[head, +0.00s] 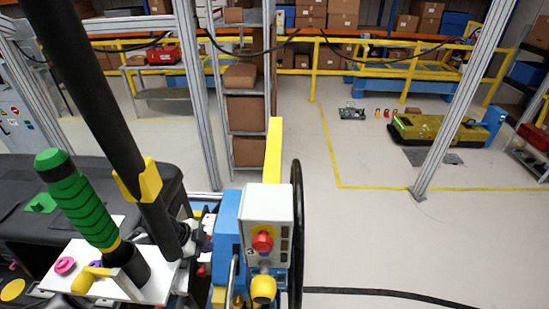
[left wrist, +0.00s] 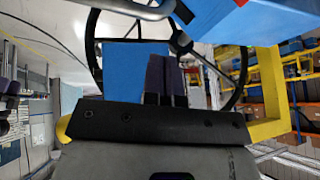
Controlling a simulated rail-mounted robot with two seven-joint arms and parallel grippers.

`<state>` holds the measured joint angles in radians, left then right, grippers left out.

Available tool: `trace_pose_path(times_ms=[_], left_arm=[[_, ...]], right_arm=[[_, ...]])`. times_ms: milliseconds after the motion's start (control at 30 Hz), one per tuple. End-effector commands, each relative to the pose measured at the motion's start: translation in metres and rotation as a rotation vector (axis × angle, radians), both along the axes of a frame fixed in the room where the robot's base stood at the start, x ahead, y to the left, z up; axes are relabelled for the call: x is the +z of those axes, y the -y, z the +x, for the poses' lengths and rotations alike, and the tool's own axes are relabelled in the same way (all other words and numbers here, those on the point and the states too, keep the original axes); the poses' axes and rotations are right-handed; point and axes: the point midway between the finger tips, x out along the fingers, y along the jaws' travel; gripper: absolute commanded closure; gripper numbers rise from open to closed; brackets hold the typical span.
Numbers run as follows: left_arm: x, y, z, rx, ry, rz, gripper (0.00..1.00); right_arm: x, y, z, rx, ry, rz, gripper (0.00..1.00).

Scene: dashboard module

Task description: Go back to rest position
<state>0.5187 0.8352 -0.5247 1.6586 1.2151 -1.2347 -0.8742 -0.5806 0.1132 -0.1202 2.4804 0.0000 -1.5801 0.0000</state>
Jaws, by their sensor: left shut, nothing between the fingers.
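My left gripper (head: 203,236) is low in the middle-left of the head view, at the lower end of a black arm, just left of a blue machine part. In the left wrist view its two dark purple fingers (left wrist: 165,72) are side by side and shut, with nothing held between them. A blue part shows behind the fingers there. My right gripper is in neither view.
A control box with a red button (head: 263,241) stands close to the right of my left gripper. A black cable runs along the floor. Open floor lies at the right.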

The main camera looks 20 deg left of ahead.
Motion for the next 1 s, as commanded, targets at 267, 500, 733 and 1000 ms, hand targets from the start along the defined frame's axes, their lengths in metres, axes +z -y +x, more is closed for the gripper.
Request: trace_pose_path(times_ms=[267,500,733,1000], left_arm=[[-0.036,0.037,-0.031,0.006,-0.049,0.000,1.00],[-0.095,0.114,-0.126,0.161,-0.138,-0.012,1.00],[-0.109,0.140,-0.219,0.493,-0.207,-0.033,1.00],[-0.101,0.126,-0.293,0.864,-0.262,-0.015,1.00]], right_arm=[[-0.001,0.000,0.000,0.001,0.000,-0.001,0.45],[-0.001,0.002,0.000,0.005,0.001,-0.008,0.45],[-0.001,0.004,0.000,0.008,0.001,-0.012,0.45],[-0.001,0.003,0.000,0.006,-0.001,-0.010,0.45]])
